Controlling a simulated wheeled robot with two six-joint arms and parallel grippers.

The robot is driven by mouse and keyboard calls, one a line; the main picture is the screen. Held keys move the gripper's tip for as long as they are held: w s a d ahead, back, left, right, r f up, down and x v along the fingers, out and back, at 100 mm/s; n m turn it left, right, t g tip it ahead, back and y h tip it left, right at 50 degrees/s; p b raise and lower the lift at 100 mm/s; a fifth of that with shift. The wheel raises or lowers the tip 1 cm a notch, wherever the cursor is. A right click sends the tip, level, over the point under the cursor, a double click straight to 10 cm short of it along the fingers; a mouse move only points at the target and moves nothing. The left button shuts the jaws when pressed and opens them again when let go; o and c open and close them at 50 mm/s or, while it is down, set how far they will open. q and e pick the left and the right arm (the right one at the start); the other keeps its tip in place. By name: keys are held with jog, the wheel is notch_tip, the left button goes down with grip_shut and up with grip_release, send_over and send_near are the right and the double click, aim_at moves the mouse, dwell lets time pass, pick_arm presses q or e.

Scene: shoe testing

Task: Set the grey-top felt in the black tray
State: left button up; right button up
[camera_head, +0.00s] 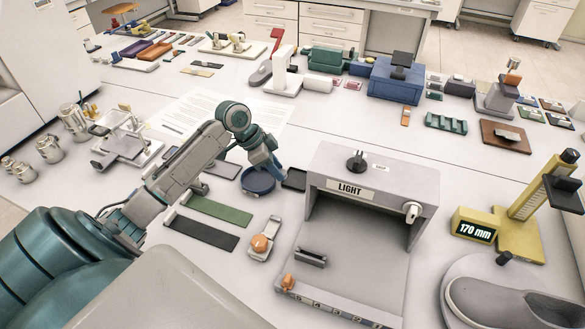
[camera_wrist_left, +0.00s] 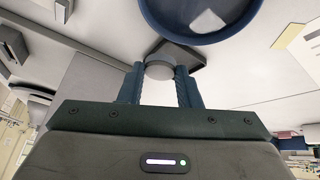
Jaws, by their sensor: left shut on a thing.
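My left gripper (camera_head: 270,168) reaches down between a round blue dish and the small black tray (camera_head: 294,179). In the left wrist view my gripper (camera_wrist_left: 160,78) is shut on the grey-top felt (camera_wrist_left: 160,67), a small piece with a round grey top between the fingertips. The black tray (camera_wrist_left: 187,55) shows partly behind the felt there; the height between them is hard to judge. In the head view the felt cannot be made out at the fingertips. My right gripper is in neither view.
The blue dish (camera_head: 258,186) is close beside the tray; it also shows in the left wrist view (camera_wrist_left: 200,36). The grey LIGHT box (camera_head: 372,187) stands to the right. A green strip (camera_head: 220,210) and a dark strip (camera_head: 200,232) lie in front, with an orange-knobbed device (camera_head: 263,240).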

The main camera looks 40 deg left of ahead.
aim_at(299, 180)
pick_arm(q)
jog(key=w, duration=0.1)
jog(key=w+d+p, duration=0.1)
jog(key=w+d, duration=0.1)
jog(key=w, duration=0.1)
jog(key=shift+w+d+f, duration=0.25)
jog(key=shift+w, duration=0.1)
jog(key=shift+f+p, duration=0.25)
jog(key=shift+p, duration=0.25)
notch_tip(299, 180, down, 2)
jog(key=shift+s+f+p, duration=0.1)
jog(key=shift+p, duration=0.55)
jog(key=shift+a+f, duration=0.1)
jog(key=shift+f, duration=0.25)
jog(key=shift+f, duration=0.1)
jog(key=o, duration=0.7)
